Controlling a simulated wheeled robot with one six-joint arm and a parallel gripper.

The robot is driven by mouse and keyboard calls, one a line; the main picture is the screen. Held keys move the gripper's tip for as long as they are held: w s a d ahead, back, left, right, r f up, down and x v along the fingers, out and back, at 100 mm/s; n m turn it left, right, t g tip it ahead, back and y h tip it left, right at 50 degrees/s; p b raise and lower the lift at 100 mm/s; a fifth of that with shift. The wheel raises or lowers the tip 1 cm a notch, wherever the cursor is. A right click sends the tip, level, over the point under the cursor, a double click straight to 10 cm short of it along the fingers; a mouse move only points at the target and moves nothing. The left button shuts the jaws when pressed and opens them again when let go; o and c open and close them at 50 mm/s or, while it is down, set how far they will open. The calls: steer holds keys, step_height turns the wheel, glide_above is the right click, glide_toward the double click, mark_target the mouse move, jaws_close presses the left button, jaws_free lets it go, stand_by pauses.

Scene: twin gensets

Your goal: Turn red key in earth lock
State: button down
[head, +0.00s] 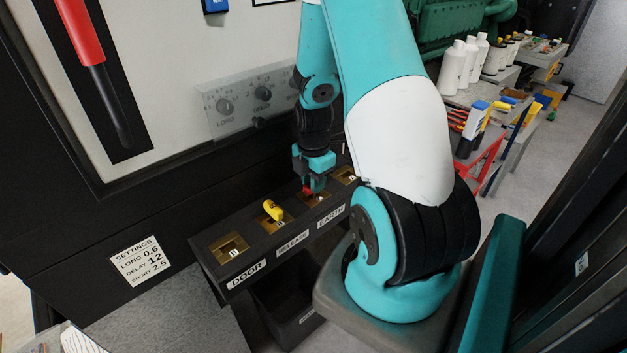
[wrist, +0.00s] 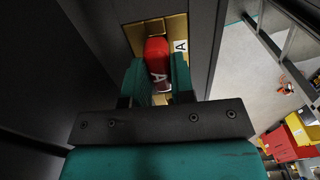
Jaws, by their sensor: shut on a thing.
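The red key (head: 308,190) is held over the brass lock plate above the EARTH label (head: 331,216).
A yellow key (head: 272,209) stands at the RELEASE lock. The DOOR lock plate (head: 229,247) is bare, and another brass plate (head: 345,174) lies beyond EARTH. The cabinet wall with dials (head: 263,93) rises behind. A shelf with white bottles (head: 453,66) stands at the right.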

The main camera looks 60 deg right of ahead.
steer(key=m, duration=0.3)
steer(key=shift+m, duration=0.4)
steer(key=m, duration=0.5)
steer(key=shift+p, duration=0.3)
steer(key=m, duration=0.9)
steer(key=shift+m, duration=0.3)
steer(key=c, duration=0.9)
jaws_free()
steer(key=shift+r+p, duration=0.15)
steer(key=shift+p, duration=0.15)
